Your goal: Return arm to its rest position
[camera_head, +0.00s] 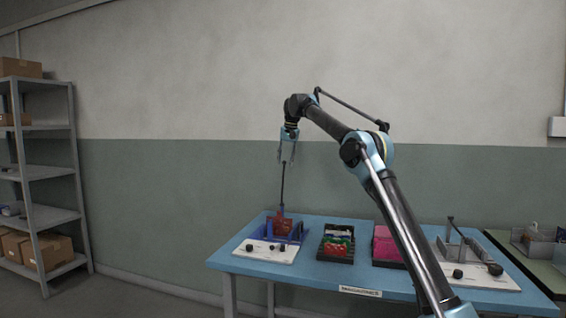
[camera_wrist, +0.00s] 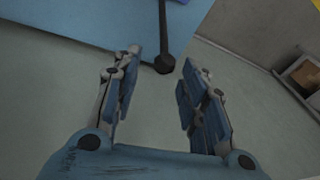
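My gripper (camera_head: 287,153) hangs fingers down above the left part of the blue table (camera_head: 222,262). In the wrist view my gripper (camera_wrist: 162,75) has its two fingers spread well apart with nothing between them. A thin dark rod (camera_head: 283,185) rises below the gripper from near a blue bin (camera_head: 259,232). The rod's round end (camera_wrist: 163,65) shows just beyond the fingertips in the wrist view, and I cannot tell the exact distance. A red-brown object (camera_head: 279,224) sits in the blue bin.
A black tray of colourful packets (camera_head: 337,243) and a pink-filled bin (camera_head: 387,246) stand mid-table. A white board with dark knobs (camera_head: 478,271) lies at the right. A grey shelf (camera_head: 74,170) with boxes stands far left. The air around the gripper is clear.

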